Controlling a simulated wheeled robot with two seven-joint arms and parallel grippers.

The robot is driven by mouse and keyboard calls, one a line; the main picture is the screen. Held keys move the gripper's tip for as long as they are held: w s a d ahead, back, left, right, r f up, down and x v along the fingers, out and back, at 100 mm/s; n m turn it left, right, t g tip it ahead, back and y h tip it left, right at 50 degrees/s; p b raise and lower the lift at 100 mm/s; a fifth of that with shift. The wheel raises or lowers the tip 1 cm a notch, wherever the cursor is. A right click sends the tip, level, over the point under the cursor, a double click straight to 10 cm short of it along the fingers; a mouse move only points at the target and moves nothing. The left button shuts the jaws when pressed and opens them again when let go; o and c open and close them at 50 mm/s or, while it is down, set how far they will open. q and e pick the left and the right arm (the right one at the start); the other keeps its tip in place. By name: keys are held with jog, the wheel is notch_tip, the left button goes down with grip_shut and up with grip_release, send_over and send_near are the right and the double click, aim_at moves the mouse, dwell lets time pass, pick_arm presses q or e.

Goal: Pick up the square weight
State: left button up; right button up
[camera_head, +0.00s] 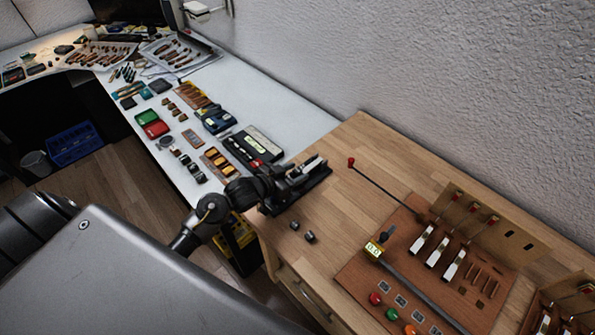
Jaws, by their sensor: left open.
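Two small dark grey pieces lie close together on the wooden bench top near its left edge: one dark piece (294,225) and, just right and nearer, another dark piece (310,237). They look like weights, but they are too small to tell which is square. My left gripper (314,175) is open, black, and reaches in from the left. It is over the bench's far left corner, beyond the two pieces and apart from them. I see nothing held between its fingers. My right gripper is out of view.
A red-tipped rod (370,178) slants above the bench. A white counter (285,128) with many small parts runs to the back left. A rough wall bounds the back.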

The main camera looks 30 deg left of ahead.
pick_arm(q)
grip_shut()
dwell(0.3)
